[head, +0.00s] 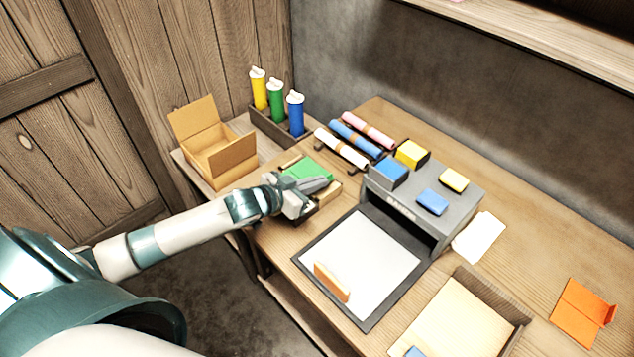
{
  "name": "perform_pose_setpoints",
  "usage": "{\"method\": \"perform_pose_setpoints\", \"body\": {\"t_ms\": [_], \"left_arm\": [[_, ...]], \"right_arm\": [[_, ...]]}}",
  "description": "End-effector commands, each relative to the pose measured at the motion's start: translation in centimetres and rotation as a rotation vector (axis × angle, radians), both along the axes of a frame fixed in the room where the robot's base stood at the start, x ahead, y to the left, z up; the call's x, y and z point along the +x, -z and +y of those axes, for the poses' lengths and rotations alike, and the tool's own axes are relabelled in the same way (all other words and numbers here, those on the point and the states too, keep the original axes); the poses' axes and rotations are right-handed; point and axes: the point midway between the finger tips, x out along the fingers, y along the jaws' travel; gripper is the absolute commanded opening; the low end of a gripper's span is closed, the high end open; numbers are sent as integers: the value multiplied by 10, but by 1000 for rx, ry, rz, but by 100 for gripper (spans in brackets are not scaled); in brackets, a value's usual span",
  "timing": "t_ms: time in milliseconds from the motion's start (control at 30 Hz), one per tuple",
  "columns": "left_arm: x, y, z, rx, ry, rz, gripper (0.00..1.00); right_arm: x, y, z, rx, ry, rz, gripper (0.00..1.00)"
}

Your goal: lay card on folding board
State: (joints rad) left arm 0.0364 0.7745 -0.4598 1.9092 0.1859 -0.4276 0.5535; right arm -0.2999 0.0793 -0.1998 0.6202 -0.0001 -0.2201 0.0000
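Green card (302,166) lies in a low wooden holder at the middle of the table. My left gripper (312,187) is right over this holder and hides part of the card. Whether its fingers are open or shut on the card cannot be made out. A flat dark-edged board with a white surface (371,257), which looks like the folding board, lies in front of the grey machine. An orange-brown block with a pale edge (332,281) rests on its near left part. My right gripper is not in view.
The grey machine (465,195) carries blue and yellow blocks. An open cardboard box (233,161), a rack of coloured bottles (276,101) and rolls (356,138) stand behind. A shallow tray (460,318), a white sheet (480,238) and a folded orange card (578,308) lie right.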

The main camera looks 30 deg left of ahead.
Motion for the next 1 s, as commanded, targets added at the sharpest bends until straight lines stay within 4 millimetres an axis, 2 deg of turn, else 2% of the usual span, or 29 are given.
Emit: {"method": "perform_pose_setpoints", "body": {"t_ms": [1000], "left_arm": [[-1,0,1,1,-1,1,0]], "right_arm": [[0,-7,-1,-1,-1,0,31]]}}
